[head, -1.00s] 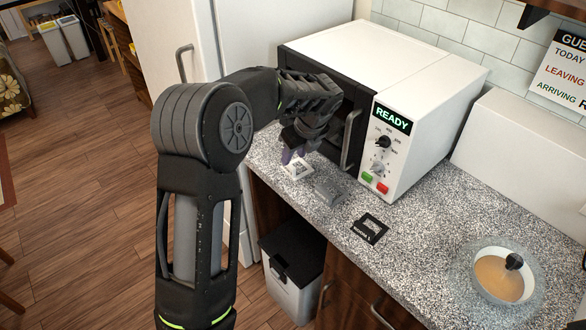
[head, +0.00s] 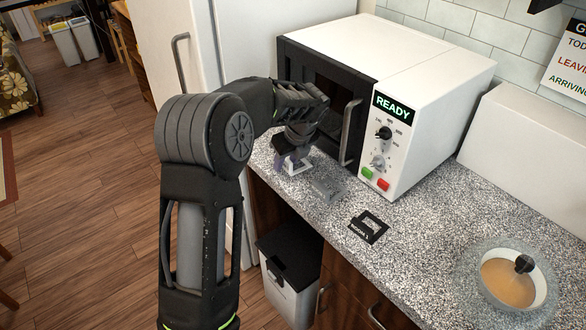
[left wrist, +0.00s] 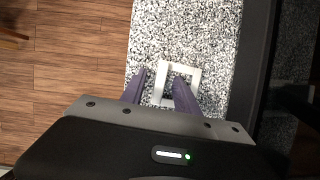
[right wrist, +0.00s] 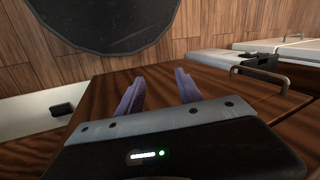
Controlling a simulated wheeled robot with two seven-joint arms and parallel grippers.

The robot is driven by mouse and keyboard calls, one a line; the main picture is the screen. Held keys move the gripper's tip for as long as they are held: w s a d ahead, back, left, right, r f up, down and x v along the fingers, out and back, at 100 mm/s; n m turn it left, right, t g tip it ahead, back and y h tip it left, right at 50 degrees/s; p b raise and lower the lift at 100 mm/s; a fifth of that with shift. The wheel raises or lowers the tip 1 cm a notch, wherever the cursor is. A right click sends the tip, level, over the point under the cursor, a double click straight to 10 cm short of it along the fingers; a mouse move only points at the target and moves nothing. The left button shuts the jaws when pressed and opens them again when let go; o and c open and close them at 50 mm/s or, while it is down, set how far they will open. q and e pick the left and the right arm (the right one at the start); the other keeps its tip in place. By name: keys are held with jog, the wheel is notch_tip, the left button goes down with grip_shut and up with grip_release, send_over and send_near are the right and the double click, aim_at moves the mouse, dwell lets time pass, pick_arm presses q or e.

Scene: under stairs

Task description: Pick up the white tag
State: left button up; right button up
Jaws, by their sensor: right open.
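The white tag (head: 302,167) lies on the speckled counter in front of the microwave. In the left wrist view it shows as a white square frame (left wrist: 192,70). My left gripper (head: 287,163) is low over the tag and hides part of it in the head view. In the left wrist view my left gripper (left wrist: 160,77) is open, its purple fingers apart. The tag's left side shows between them, and the right finger overlaps its middle. I cannot tell whether they touch. My right gripper (right wrist: 158,80) is open and empty in the right wrist view.
The microwave (head: 436,105) with its door handle stands close behind the tag. A grey tag-like piece (head: 327,189) and a black tag (head: 368,227) lie to the right. A lidded bin (head: 290,290) stands below the counter.

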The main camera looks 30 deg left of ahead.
pick_arm(q)
jog(key=shift+r, duration=0.15)
jog(key=shift+c, duration=0.3)
grip_shut()
dwell(0.3)
